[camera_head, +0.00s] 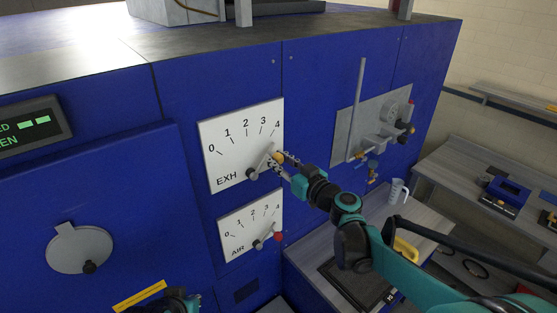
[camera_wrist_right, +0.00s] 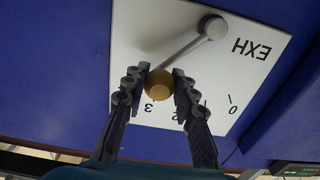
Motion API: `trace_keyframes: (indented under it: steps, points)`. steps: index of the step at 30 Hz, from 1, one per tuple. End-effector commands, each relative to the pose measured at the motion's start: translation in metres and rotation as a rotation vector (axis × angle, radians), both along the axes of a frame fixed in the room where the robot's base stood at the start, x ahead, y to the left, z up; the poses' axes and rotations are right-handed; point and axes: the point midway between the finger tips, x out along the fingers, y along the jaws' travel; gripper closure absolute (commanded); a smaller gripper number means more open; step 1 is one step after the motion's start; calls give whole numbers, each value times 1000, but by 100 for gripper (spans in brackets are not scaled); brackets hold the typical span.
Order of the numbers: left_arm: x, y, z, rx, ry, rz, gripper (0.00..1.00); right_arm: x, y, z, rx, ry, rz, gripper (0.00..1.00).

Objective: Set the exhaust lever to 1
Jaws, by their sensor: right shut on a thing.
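The white EXH dial plate (camera_head: 222,150) is on the blue machine front, marked 0 to 4. Its lever pivots at the plate's lower part and points up-right toward the 4 end. The lever's yellow knob (camera_head: 277,158) is at my right gripper (camera_head: 281,164). In the right wrist view, the yellow knob (camera_wrist_right: 159,84) sits between the two dark fingers of the right gripper (camera_wrist_right: 160,86), which is shut on it. The grey lever arm (camera_wrist_right: 187,53) runs up to its round pivot. The 4 is hidden there. A piece of my left arm (camera_head: 182,301) shows at the bottom edge; its jaws cannot be made out.
Below is the AIR dial plate (camera_head: 240,226) with its red-knobbed lever (camera_head: 277,237). To the right is a grey valve panel (camera_head: 365,130) with a vertical rod. A round cover (camera_head: 78,247) is at left. A bench (camera_head: 310,265) with a jug (camera_head: 397,191) stands at lower right.

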Motion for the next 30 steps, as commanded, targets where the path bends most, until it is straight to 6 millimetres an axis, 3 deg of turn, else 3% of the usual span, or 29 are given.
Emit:
trace_keyframes:
  steps: [14,30]
  points:
    - [0,0,1,0,0,0,100,-4,6,7,-87,-61,-2,100]
    - [0,0,0,0,0,0,100,-25,37,21,-478,-332,-1,100]
